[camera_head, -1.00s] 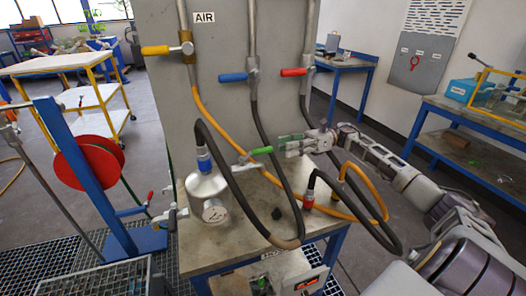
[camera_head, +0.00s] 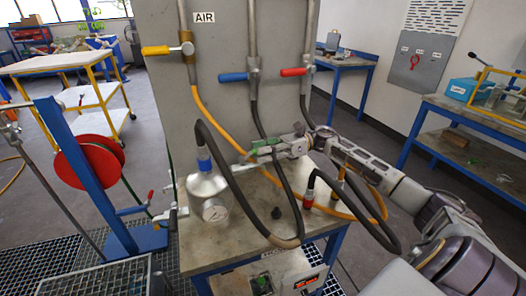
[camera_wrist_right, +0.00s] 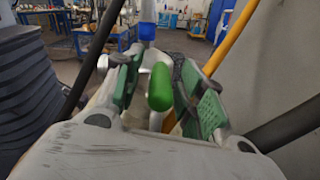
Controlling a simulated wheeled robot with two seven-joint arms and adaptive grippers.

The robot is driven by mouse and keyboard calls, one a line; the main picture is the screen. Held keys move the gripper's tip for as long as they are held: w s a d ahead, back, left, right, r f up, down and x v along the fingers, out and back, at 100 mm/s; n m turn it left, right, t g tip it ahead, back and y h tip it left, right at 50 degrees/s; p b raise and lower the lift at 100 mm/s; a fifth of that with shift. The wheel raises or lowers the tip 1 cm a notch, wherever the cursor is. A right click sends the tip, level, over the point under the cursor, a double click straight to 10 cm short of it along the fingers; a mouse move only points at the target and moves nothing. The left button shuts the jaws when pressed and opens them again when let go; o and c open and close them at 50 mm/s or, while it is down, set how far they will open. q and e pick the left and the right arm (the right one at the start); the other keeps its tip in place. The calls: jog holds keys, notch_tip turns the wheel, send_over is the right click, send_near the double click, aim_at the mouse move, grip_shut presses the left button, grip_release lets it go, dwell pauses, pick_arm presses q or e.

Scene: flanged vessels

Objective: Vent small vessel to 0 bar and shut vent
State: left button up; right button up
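The small vessel (camera_head: 207,188) is a grey metal body on the bench, with a blue coupling (camera_head: 204,160) on top. Its round white gauge (camera_head: 214,209) faces me, but the reading is too small to tell. The green vent handle (camera_wrist_right: 160,87) lies between the fingers of my right gripper (camera_wrist_right: 160,90) in the right wrist view. The gripper is open, with gaps on both sides of the handle. In the head view my right gripper (camera_head: 262,149) largely hides the handle, to the right of the vessel.
The grey panel carries yellow (camera_head: 156,50), blue (camera_head: 233,77) and red (camera_head: 293,72) valve handles. Black and orange hoses loop around the vessel and my right arm. A red coupling (camera_head: 308,200) stands on the bench (camera_head: 240,240) at right. A blue post with a red reel (camera_head: 88,162) stands at left.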

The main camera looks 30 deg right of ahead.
pick_arm(q)
jog(key=shift+w, duration=0.1)
pick_arm(e)
jog(key=shift+c, duration=0.2)
grip_shut()
pick_arm(q)
jog(key=shift+r, duration=0.1)
jog(key=shift+d, duration=0.1)
